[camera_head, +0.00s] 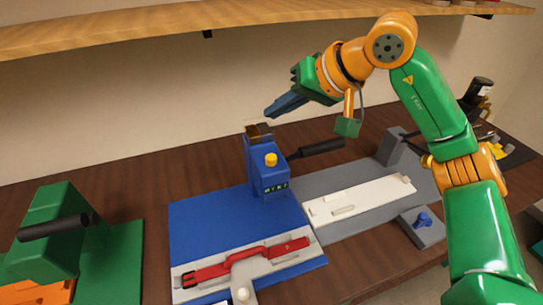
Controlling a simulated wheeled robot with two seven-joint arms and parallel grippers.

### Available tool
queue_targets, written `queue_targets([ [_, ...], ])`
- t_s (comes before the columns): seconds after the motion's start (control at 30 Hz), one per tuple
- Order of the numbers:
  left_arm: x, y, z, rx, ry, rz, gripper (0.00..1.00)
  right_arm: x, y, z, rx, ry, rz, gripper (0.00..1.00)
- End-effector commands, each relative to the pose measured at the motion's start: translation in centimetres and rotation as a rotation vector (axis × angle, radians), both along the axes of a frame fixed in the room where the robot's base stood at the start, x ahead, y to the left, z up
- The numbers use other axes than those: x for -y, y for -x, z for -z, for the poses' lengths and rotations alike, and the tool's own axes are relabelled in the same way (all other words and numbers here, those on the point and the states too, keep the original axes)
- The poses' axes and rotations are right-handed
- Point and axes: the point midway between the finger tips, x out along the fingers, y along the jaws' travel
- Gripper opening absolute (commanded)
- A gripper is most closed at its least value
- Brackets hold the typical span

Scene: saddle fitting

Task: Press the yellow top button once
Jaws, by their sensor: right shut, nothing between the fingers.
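The yellow top button (271,159) sits on the upper front of an upright blue machine (266,178), which stands at the back of a blue base plate (215,222). My right gripper (270,112) is shut and empty. Its dark fingers point left and slightly down, and in the picture their tips are above the machine's top and the button, apart from both. My left gripper is out of view.
A red strap (215,270) lies in a light holder on the blue plate. A black handle (318,149) juts right from the blue machine. A grey fixture with a white plate (358,200) is to the right, a green machine (54,240) to the left. A wooden shelf (150,25) hangs above.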

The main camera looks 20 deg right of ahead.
Motion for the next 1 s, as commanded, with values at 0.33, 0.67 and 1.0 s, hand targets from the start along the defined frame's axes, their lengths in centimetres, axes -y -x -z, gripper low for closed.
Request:
queue_targets([
  [0.33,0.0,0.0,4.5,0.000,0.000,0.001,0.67,0.0,0.0,4.7,0.000,0.000,0.000,0.00],
  [0.67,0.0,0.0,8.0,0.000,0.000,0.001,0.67,0.0,0.0,8.6,0.000,0.000,0.000,0.00],
  [1.0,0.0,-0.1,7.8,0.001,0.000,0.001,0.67,0.0,0.0,8.5,0.000,0.000,0.000,0.00],
])
